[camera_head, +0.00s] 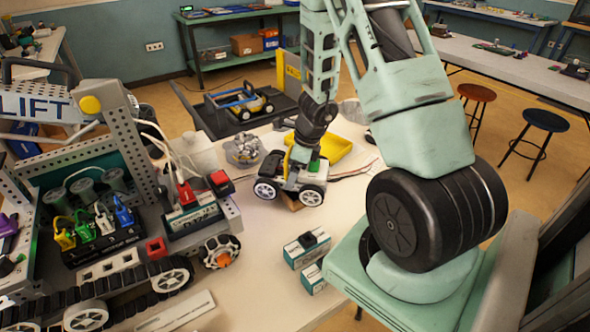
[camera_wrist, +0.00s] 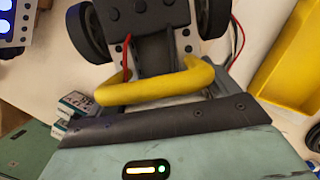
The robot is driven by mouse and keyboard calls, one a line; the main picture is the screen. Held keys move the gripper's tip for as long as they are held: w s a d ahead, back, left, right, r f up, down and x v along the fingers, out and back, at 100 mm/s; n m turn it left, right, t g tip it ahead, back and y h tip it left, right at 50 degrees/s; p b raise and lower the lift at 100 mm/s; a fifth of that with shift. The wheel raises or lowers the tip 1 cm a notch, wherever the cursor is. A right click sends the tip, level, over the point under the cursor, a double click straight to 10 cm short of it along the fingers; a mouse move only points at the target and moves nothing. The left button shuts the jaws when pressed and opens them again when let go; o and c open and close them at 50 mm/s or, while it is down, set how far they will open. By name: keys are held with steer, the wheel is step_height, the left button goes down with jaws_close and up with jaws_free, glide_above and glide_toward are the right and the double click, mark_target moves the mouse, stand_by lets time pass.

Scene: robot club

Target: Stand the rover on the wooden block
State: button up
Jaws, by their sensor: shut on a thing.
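The rover (camera_head: 298,178) is a small white and black vehicle with white-hubbed wheels and a yellow bar. It is near the middle of the light table in the head view. Its underside and wheels are over the wooden block (camera_head: 291,203), of which only a small brown part shows below it. I cannot tell whether the rover touches the block. My gripper (camera_head: 302,154) reaches down from above and is shut on the rover. In the wrist view the rover's yellow bar (camera_wrist: 160,85) lies close in front of my gripper; the fingertips are hidden there.
A yellow tray (camera_head: 328,152) stands behind the rover. A mecanum wheel (camera_head: 243,150) lies to its left rear. Small teal-and-white boxes (camera_head: 306,249) stand in front. A large tracked robot (camera_head: 100,235) fills the left side. Bare table (camera_head: 255,235) shows front left of the rover.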

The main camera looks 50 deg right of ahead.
steer(key=shift+f+b, duration=0.55)
steer(key=o, duration=1.6)
steer(key=shift+c, duration=0.2)
steer(key=shift+r+p, duration=0.6)
steer(key=shift+p, duration=0.05)
steer(key=p+v, duration=0.4)
steer(key=v, duration=0.8)
steer(key=s+a+r+n+g+y, duration=0.1)
steer(key=a+r+n, duration=0.2)
steer(key=a+n, duration=0.7)
steer(key=s+a+r+n+g+y, duration=0.1)
steer(key=a+r+n, duration=0.45)
steer(key=a, duration=0.85)
steer(key=s+a+r+n+h, duration=0.2)
steer(key=s+a+n, duration=1)
steer(key=n, duration=1)
steer(key=s+r, duration=0.1)
steer(key=s, duration=0.2)
steer(key=shift+s+a+g+h, duration=0.25)
steer(key=shift+g+h, duration=0.05)
steer(key=shift+h, duration=0.1)
